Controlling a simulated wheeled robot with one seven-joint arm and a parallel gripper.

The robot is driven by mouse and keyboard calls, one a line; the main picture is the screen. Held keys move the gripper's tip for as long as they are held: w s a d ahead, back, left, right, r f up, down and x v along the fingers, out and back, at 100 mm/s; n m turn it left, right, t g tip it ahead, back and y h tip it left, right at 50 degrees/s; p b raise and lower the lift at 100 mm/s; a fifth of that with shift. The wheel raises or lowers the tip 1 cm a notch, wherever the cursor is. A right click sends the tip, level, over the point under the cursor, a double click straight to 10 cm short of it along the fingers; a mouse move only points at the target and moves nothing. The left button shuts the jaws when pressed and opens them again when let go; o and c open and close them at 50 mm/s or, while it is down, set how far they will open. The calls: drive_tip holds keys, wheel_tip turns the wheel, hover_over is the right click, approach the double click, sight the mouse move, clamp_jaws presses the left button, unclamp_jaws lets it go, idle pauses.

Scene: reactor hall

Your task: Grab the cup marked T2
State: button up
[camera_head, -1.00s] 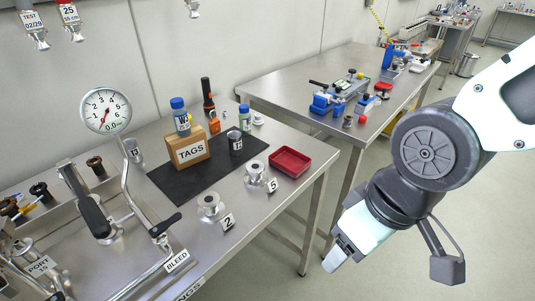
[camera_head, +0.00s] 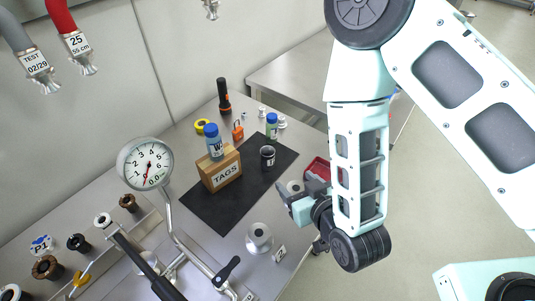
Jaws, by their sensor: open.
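A small dark cup with a pale rim and a white label (camera_head: 268,155) stands upright on the black mat (camera_head: 205,210), right of the wooden TAGS box; the label is too small to read for sure. My gripper (camera_head: 289,199) is open and empty, at the right side of the bench near the mat's lower right edge. It is below and right of the cup in the picture, apart from it. My arm comes down from the upper right and hides part of the bench's right edge.
The TAGS box (camera_head: 221,170) carries a blue-capped bottle (camera_head: 214,141). Another blue-capped bottle (camera_head: 272,126) stands behind the cup. A red tray (camera_head: 318,166) is partly hidden by my arm. A metal fitting (camera_head: 259,238) stands below the gripper. A gauge (camera_head: 145,164) and pipes rise at left.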

sight(265, 149)
drive_tip(key=b+x, duration=0.5)
drive_tip(key=b, duration=0.5)
drive_tip(key=shift+d+f, duration=0.1)
drive_tip(key=shift+d, duration=0.05)
drive_tip(key=b+x, duration=0.2)
drive_tip(key=b, duration=0.1)
drive_tip(key=shift+w, duration=0.1)
drive_tip(key=p+x, duration=0.1)
drive_tip(key=x, duration=0.2)
drive_tip(key=p+x, duration=0.1)
drive_tip(key=x, duration=0.2)
drive_tip(key=r+p+x, duration=0.1)
drive_tip(key=p+x, duration=0.1)
drive_tip(key=x, duration=0.1)
drive_tip(key=shift+w+a, duration=0.2)
drive_tip(key=shift+w, duration=0.15)
drive_tip(key=shift+w+a+f, duration=0.1)
drive_tip(key=shift+w+f, duration=0.05)
drive_tip(key=shift+w, duration=0.15)
drive_tip(key=c, duration=1.1)
